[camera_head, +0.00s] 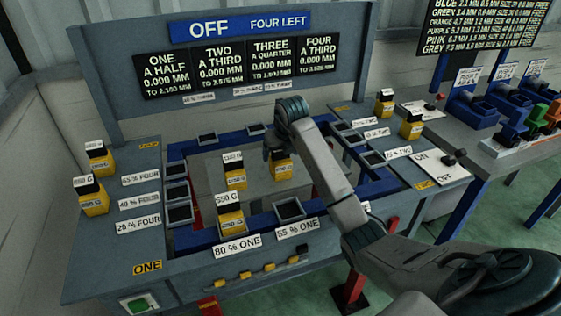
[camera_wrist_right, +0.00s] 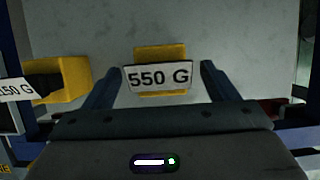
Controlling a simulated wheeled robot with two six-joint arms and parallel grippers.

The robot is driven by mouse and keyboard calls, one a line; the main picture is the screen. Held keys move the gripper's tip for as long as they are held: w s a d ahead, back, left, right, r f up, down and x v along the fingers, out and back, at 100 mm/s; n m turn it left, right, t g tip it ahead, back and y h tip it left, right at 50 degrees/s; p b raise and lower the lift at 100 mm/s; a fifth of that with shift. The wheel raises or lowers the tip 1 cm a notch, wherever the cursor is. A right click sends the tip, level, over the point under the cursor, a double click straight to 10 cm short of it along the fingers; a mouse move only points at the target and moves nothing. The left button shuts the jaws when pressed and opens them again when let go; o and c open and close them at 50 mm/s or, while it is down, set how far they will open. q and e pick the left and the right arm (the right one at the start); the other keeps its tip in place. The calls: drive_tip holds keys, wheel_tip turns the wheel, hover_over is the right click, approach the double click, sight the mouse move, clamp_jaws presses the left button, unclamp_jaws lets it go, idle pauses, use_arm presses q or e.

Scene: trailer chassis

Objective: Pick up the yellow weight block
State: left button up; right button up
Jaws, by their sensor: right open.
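Several yellow weight blocks with dark tops and white labels are in view. One yellow block (camera_head: 282,169) stands on the grey plate, at the tip of my right gripper (camera_head: 278,150), whose arm comes in from the right. In the right wrist view a yellow block (camera_wrist_right: 160,52) labelled 550 G shows between the two spread fingers of my right gripper (camera_wrist_right: 162,71), with a gap on each side. A second yellow block (camera_head: 235,178) stands to its left, and a third (camera_head: 231,219) sits nearer the front. My left gripper is not in view.
A blue frame (camera_head: 200,238) with dark square pads (camera_head: 289,209) surrounds the plate. Other yellow blocks stand at the left (camera_head: 93,200) and right (camera_head: 411,128). A display panel (camera_head: 230,60) rises behind. A side table with colored parts (camera_head: 540,115) is at the right.

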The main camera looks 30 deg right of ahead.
drive_tip(key=shift+x, duration=1.05)
drive_tip(key=c, duration=1.5)
drive_tip(key=shift+r, duration=0.1)
drive_tip(key=shift+r, duration=0.1)
